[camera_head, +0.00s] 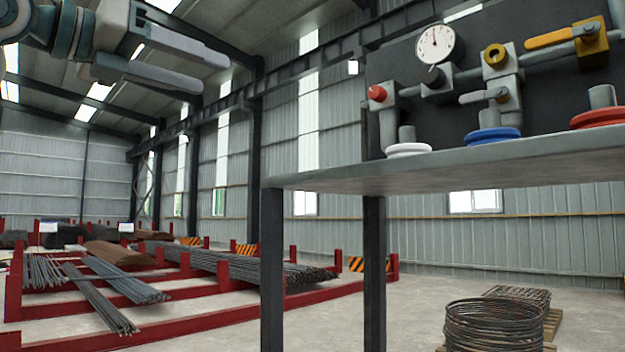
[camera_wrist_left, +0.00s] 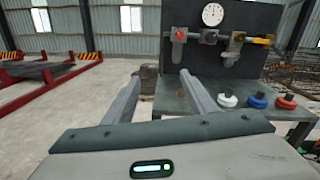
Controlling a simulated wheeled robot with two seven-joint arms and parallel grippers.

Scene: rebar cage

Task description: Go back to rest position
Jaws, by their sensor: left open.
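My left gripper (camera_head: 190,62) comes in at the upper left of the head view, its two grey fingers apart with nothing between them. It is raised in the air, to the left of the valve panel and clear of it. The fingers also show in the left wrist view (camera_wrist_left: 165,98), open and empty, pointing toward the table (camera_wrist_left: 174,95) with the panel (camera_wrist_left: 265,50) on it. My right gripper is in neither view.
The grey table (camera_head: 450,165) carries a panel with a gauge (camera_head: 435,44), a red-knobbed valve (camera_head: 377,93) and a yellow-handled valve (camera_head: 560,38). White (camera_head: 408,149), blue (camera_head: 492,136) and red (camera_head: 600,117) wheels sit at its front. Red racks with rebar (camera_head: 230,265) and wire coils (camera_head: 495,325) stand on the floor.

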